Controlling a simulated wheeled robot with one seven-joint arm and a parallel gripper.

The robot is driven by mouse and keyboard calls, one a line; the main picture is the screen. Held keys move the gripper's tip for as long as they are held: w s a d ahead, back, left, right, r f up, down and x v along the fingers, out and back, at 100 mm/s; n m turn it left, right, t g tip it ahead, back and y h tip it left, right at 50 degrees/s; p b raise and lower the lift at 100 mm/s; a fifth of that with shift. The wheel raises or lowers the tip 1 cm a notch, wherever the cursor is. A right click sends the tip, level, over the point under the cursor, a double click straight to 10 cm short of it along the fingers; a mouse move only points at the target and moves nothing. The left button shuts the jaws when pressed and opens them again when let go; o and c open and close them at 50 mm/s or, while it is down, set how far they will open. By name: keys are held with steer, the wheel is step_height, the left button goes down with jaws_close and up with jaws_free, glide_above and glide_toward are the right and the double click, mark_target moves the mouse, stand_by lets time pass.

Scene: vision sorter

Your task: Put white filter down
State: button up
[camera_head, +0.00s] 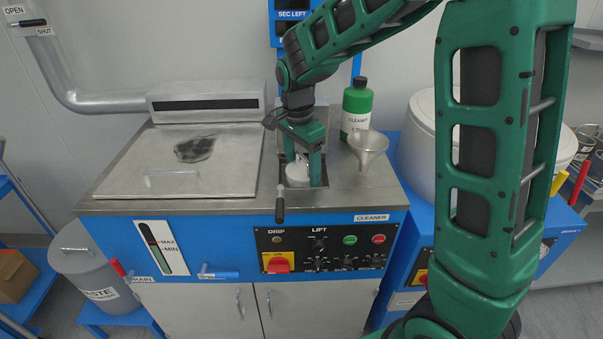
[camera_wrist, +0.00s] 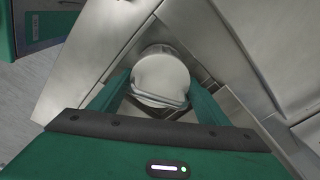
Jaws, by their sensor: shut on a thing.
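The white filter (camera_head: 298,172) is a round white piece at a square opening in the steel counter top. In the wrist view the white filter (camera_wrist: 162,76) shows as a pale disc with a cylindrical side, between the two green fingers. My gripper (camera_head: 303,176) points down over the opening and is shut on the filter. In the wrist view my gripper (camera_wrist: 160,95) has a finger on each side of it. Whether the filter rests on the bottom of the opening cannot be told.
A green cleaner bottle (camera_head: 357,108) and a steel funnel (camera_head: 368,148) stand just right of my gripper. A steel lid (camera_head: 185,160) with a clear handle covers the left of the counter. A control panel (camera_head: 322,247) is on the front. A large white drum (camera_head: 422,125) stands at right.

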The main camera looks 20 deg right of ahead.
mark_target(300, 172)
steer(key=shift+f, duration=0.95)
steer(key=o, duration=1)
steer(key=shift+c, duration=0.2)
step_height(300, 172, up, 12)
steer(key=shift+s+a, duration=0.3)
steer(key=shift+a, duration=0.1)
steer(key=s+d+n, duration=0.2)
steer(key=s+d, duration=0.4)
steer(key=d, duration=0.2)
steer(key=s+d+f+n, duration=0.2)
steer(key=s+d, duration=0.1)
steer(key=s, duration=0.5)
steer(key=s+d+f+n, duration=0.2)
steer(key=s+d, duration=0.2)
steer(key=s, duration=0.4)
steer(key=s+d+f+n+y, duration=0.1)
steer(key=s+d+f+n, duration=0.1)
steer(key=s, duration=0.6)
steer(key=shift+s+d, duration=0.4)
steer(key=shift+d, duration=0.3)
